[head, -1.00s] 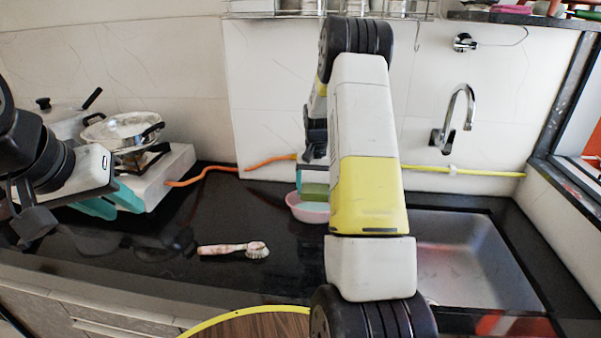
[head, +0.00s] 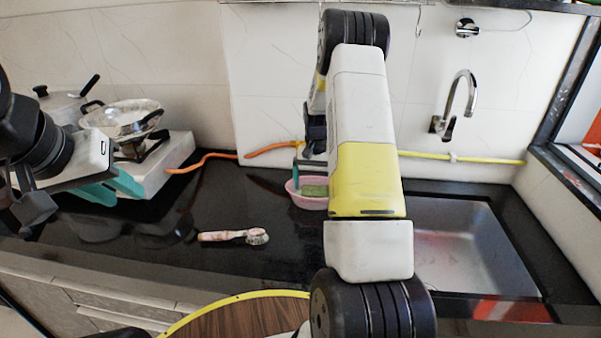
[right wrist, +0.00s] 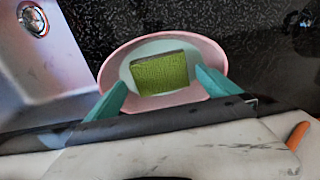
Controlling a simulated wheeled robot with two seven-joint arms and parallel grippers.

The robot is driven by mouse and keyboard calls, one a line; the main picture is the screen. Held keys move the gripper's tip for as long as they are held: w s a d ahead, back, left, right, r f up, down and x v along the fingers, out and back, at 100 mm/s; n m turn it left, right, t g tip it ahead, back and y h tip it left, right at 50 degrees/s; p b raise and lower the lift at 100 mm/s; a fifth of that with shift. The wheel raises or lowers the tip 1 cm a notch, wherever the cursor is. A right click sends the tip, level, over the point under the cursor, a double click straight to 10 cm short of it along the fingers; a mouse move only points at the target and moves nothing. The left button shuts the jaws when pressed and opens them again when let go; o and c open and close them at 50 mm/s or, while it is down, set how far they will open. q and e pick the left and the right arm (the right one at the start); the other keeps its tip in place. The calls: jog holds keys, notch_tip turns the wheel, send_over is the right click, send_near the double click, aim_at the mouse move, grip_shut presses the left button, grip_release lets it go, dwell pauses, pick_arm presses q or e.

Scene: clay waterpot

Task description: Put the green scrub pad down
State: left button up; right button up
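The green scrub pad (head: 314,191) lies in a pink dish (head: 293,196) on the dark counter, left of the sink. In the right wrist view the pad (right wrist: 160,73) rests inside the pink dish (right wrist: 115,67), on its pale inner surface. My right gripper (right wrist: 163,92) has its teal fingers spread on either side of the pad, with gaps between pad and fingers. In the head view my right arm hides most of this gripper; a teal finger shows above the dish. My left gripper (head: 122,192) is at the left, open and empty, its teal fingers apart.
A pink-handled brush (head: 235,236) lies on the counter in front of the dish. A steel pan (head: 122,119) sits on a stove at the left. The sink (head: 470,245) and tap (head: 455,105) are at the right. An orange hose (head: 205,160) runs along the wall.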

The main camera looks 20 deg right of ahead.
dwell(0.4)
notch_tip(320, 180, up, 7)
dwell(0.4)
notch_tip(320, 180, up, 9)
jog(key=n+t, duration=0.1)
send_over(314, 191)
jog(key=s+a, duration=0.3)
jog(key=s+a+r+n+t+y, duration=0.1)
jog(key=s+a+r+t, duration=0.1)
jog(key=s+a+r, duration=0.45)
jog(key=s+a+r+n+t, duration=0.1)
jog(key=s+a+r+n, duration=0.1)
jog(key=s, duration=0.8)
jog(key=s+a+r+n+t+y, duration=0.1)
jog(key=s+a+r, duration=0.3)
jog(key=s, duration=0.6)
jog(key=shift+s+r+n+t, duration=0.2)
jog(key=shift+r+n+t, duration=0.25)
jog(key=shift+t, duration=0.15)
